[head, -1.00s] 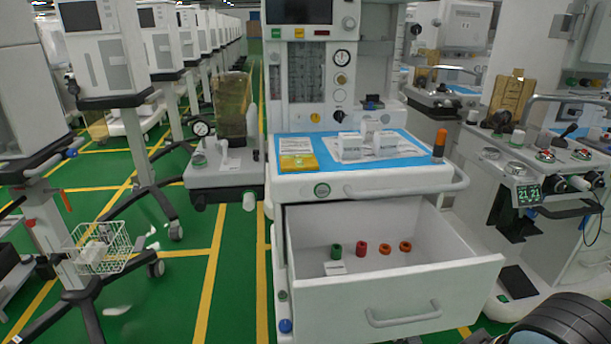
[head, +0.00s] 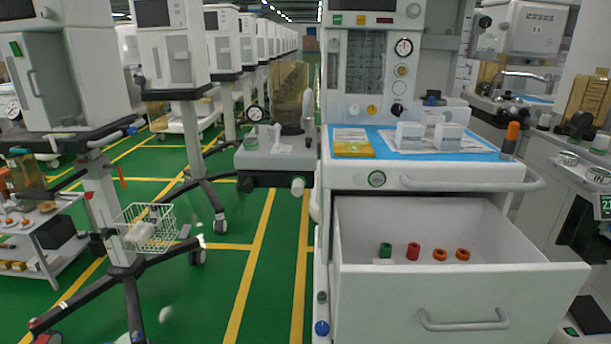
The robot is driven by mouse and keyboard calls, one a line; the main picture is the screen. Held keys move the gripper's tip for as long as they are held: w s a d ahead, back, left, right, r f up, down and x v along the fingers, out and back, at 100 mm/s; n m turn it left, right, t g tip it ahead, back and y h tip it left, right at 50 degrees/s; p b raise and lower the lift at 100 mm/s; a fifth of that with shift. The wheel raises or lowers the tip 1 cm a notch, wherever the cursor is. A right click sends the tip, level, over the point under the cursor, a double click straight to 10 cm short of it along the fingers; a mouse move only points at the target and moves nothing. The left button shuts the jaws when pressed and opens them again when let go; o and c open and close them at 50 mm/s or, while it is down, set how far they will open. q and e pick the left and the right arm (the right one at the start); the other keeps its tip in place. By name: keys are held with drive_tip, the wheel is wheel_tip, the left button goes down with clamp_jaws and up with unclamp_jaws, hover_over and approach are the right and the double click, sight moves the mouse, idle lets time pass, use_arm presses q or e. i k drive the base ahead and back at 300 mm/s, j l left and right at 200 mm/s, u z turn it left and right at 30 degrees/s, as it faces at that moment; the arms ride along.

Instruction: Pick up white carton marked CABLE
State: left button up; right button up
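Small white cartons stand on the blue mat (head: 480,150) on top of the central cart. One carton (head: 410,136) is at the left and another carton (head: 447,138) is to its right. A further pale item shows partly behind them. Any lettering on the cartons is too small to read, so I cannot tell which is marked CABLE. Neither of my grippers is in view.
The cart's drawer (head: 455,300) stands open below, with green, red and orange items inside. A yellow packet (head: 352,143) lies left of the cartons. A wire basket (head: 145,230) hangs on a stand at left.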

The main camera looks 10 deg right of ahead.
sight(429, 120)
drive_tip(key=l+u, duration=0.1)
drive_tip(key=u, duration=0.3)
drive_tip(key=l+u, duration=0.25)
drive_tip(key=l, duration=0.3)
drive_tip(key=k+l+u, duration=0.1)
drive_tip(key=l+u, duration=0.2)
drive_tip(key=l, duration=0.2)
drive_tip(key=k+l+u, duration=0.25)
drive_tip(key=l, duration=0.3)
drive_tip(key=i, duration=0.1)
